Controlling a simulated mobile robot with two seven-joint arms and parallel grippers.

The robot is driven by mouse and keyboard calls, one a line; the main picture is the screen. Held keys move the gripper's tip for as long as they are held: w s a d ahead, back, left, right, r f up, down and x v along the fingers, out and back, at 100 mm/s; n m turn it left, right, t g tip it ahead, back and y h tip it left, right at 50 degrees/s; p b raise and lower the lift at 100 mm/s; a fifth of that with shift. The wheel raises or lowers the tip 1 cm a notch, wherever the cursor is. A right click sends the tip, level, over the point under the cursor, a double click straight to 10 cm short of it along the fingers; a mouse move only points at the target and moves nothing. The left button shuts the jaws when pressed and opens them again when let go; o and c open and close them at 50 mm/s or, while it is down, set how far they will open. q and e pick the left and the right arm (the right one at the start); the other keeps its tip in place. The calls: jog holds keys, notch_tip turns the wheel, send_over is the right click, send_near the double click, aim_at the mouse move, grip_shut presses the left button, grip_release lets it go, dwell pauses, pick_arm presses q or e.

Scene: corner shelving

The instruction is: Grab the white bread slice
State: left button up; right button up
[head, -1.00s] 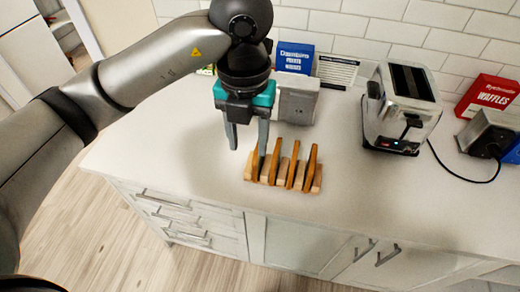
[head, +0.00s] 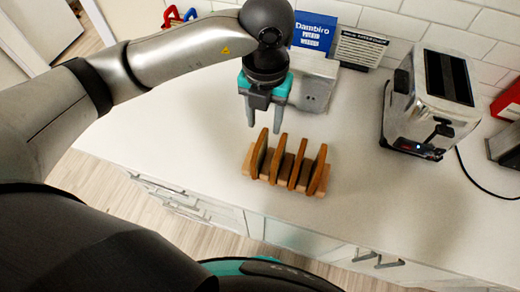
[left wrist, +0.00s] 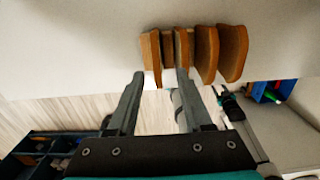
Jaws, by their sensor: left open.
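Several brown-crusted bread slices (head: 289,162) stand on edge in a wooden rack (head: 247,168) on the white counter. The slices also show in the left wrist view (left wrist: 207,52). Their broad faces are mostly turned away, so I cannot tell which one is the white bread slice. My left gripper (head: 264,122) points down just behind the rack's left part in the head view. It is open and empty, its fingers apart. In the left wrist view the gripper's (left wrist: 160,76) fingertips are near the left slices' lower edges; whether they touch is unclear.
A silver toaster (head: 430,105) with a cord stands to the right. A grey-white appliance (head: 318,82), a blue box (head: 313,32) and a printed card (head: 360,47) stand behind the gripper. The counter around the rack is clear.

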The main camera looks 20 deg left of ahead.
aim_at(260, 140)
pick_arm(q)
notch_tip(260, 140, down, 2)
jog(key=shift+f, duration=0.2)
jog(key=f, duration=0.4)
jog(key=shift+s+a+f+p, duration=0.15)
jog(key=shift+s+a+p, duration=0.2)
jog(key=shift+w+f, duration=0.1)
jog(key=shift+f, duration=0.25)
jog(key=shift+c, duration=0.2)
grip_shut()
dwell(0.6)
